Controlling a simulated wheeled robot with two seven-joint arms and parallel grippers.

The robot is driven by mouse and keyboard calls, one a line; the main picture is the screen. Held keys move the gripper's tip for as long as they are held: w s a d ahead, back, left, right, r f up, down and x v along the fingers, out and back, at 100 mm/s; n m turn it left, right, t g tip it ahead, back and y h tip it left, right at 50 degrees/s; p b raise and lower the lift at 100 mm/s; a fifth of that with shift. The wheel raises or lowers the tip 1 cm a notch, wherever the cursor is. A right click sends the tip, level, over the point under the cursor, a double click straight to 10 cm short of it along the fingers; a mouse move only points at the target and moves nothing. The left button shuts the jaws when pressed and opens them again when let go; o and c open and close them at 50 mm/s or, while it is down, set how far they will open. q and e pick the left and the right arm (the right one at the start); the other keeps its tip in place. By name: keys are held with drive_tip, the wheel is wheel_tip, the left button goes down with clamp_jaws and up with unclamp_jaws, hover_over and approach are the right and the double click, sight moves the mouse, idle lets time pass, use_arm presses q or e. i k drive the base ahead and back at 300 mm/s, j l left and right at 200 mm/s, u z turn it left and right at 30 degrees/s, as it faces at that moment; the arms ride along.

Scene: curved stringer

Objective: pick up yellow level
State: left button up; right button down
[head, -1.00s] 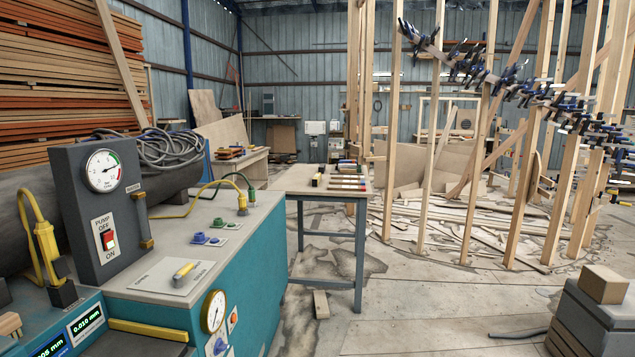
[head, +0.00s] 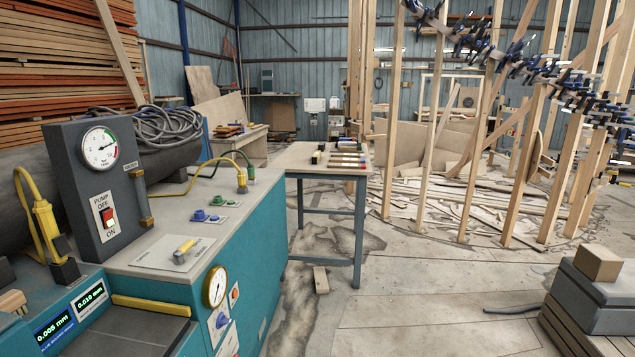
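A long yellow bar (head: 151,305) lies along the edge of the teal machine at the lower left, above a dark flat surface. It may be the yellow level, but I cannot tell for sure. Small items with yellow, red and dark parts (head: 347,160) lie on the workbench (head: 300,160) in the middle distance, too small to identify. Neither of my grippers is in view.
The teal machine (head: 250,255) with a pump box (head: 100,195), gauges and cables fills the left. Wooden posts (head: 425,130) with blue clamps and scattered boards stand behind right. A cardboard box (head: 598,263) sits on grey cases at right. Floor (head: 400,290) between is mostly clear.

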sight(316, 157)
drive_tip(key=i, duration=2.3)
drive_tip(key=l+z, duration=0.05)
drive_tip(key=l, duration=0.05)
